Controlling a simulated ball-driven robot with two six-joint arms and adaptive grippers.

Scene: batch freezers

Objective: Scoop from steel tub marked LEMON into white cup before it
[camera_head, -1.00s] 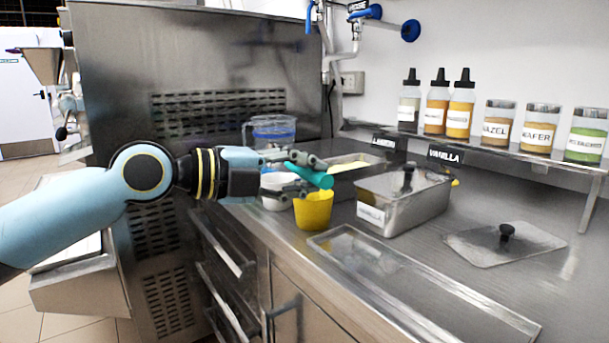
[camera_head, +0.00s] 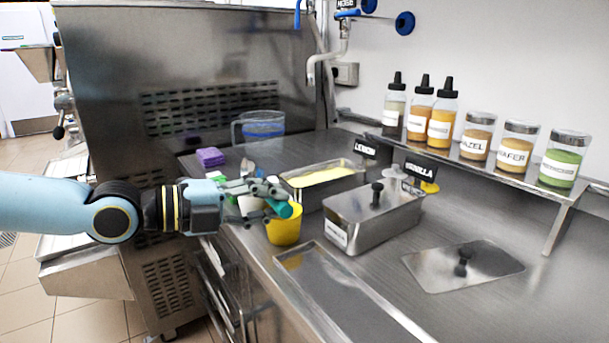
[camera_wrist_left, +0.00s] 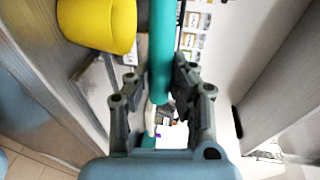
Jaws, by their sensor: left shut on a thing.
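My left gripper (camera_head: 264,197) is shut on the teal handle of a tool (camera_head: 283,208), just above and behind a yellow cup (camera_head: 284,230). The tool's working end is hidden in the head view. In the left wrist view the teal handle (camera_wrist_left: 162,45) runs between the fingers, beside the yellow cup (camera_wrist_left: 98,20). The steel tub marked LEMON (camera_head: 312,198) is open with pale yellow content, right of the gripper; its black sign (camera_head: 366,148) stands behind. A white cup (camera_head: 250,204) is partly hidden behind the fingers. My right gripper is out of view.
A lidded steel tub (camera_head: 372,228) stands right of the lemon tub, near the VANILLA sign (camera_head: 420,172). A loose lid (camera_head: 435,268) lies farther right. A clear jug (camera_head: 257,130) and purple stack (camera_head: 210,157) are behind. Bottles and jars line a raised shelf (camera_head: 480,168).

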